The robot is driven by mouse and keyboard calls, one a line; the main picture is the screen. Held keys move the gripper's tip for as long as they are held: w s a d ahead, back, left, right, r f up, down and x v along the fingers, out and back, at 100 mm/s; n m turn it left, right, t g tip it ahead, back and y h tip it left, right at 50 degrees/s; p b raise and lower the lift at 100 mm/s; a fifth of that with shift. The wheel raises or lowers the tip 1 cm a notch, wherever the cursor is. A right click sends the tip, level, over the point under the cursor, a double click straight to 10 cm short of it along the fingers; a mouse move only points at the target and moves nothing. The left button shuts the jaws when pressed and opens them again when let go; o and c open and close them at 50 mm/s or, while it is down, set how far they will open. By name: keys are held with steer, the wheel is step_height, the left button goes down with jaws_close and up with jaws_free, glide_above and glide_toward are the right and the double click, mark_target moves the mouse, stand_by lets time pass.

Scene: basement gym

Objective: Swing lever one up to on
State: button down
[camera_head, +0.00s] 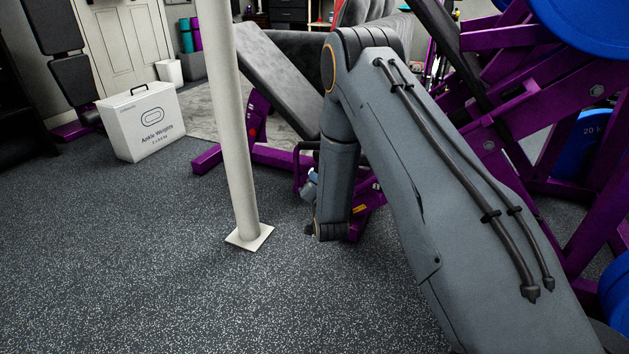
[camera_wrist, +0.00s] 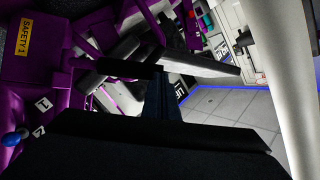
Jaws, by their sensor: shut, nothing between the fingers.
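In the wrist view, a purple machine part (camera_wrist: 62,75) stands at the left with a yellow "SAFETY 1" sticker (camera_wrist: 23,37). Two small white labels (camera_wrist: 43,104) sit below the sticker; one seems to read 1, the other is tilted and hard to read. A blue round knob (camera_wrist: 12,138) shows at the left edge, perhaps a lever's end; its shaft and position cannot be made out. My gripper (camera_wrist: 163,98) is shut and empty, to the right of the labels and knob and apart from them. In the head view my own arm mostly hides this area.
A white post (camera_head: 236,130) with a square foot stands left of my arm and shows close at right in the wrist view. A bench (camera_head: 272,75) stands behind. A purple rack (camera_head: 560,100) is at right, an ankle weights box (camera_head: 145,125) at left. Front floor is clear.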

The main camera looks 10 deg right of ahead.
steer(key=shift+w+d+r+m+g+h+p, duration=0.1)
steer(key=shift+w+r+m+g+h+p, duration=0.25)
steer(key=shift+w+p, duration=0.35)
steer(key=shift+w+d+r+m+g+h+p, duration=0.15)
steer(key=shift+w+r+m+h+p, duration=0.1)
steer(key=shift+w+m+h+p, duration=0.4)
steer(key=shift+s+a, duration=0.1)
steer(key=shift+s, duration=0.1)
